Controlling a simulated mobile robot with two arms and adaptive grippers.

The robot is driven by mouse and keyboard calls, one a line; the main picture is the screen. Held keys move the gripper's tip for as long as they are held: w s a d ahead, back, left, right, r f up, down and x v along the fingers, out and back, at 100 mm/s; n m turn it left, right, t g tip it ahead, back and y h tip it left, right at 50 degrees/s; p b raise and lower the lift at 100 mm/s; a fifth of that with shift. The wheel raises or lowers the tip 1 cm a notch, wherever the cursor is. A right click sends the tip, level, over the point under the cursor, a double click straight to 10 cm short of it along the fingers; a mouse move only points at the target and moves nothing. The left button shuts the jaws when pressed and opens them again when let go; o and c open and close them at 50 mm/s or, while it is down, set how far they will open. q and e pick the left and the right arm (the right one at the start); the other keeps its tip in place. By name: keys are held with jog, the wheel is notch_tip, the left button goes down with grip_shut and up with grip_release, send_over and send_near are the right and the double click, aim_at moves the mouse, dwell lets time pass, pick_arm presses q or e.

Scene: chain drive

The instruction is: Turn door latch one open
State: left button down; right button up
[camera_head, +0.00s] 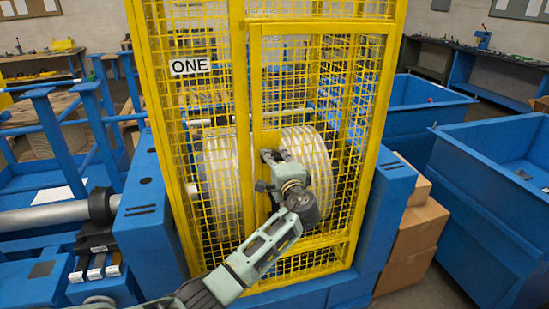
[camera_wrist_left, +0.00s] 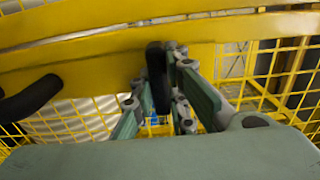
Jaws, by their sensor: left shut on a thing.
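The yellow mesh guard door (camera_head: 322,29) stands on the front of a cage marked with a white "ONE" sign (camera_head: 190,66). My left gripper (camera_head: 272,172) reaches up to the door's left upright at about mid height and hides the latch there in the head view. In the left wrist view, the black latch handle (camera_wrist_left: 157,78) stands upright against the yellow frame, between the fingers of my left gripper (camera_wrist_left: 160,90). The gripper is shut on it. I cannot tell whether the latch is turned. My right gripper is not in view.
A large pale ribbed drum (camera_head: 218,170) sits behind the mesh. A curved black handle (camera_wrist_left: 32,99) is on the frame at the left in the wrist view. Blue bins (camera_head: 490,190) and cardboard boxes (camera_head: 413,228) stand to the right, a grey shaft (camera_head: 45,216) to the left.

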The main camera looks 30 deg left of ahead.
pick_arm(q)
jog(key=c, duration=1.7)
grip_release()
jog(key=v, duration=1.2)
jog(key=shift+f, duration=0.1)
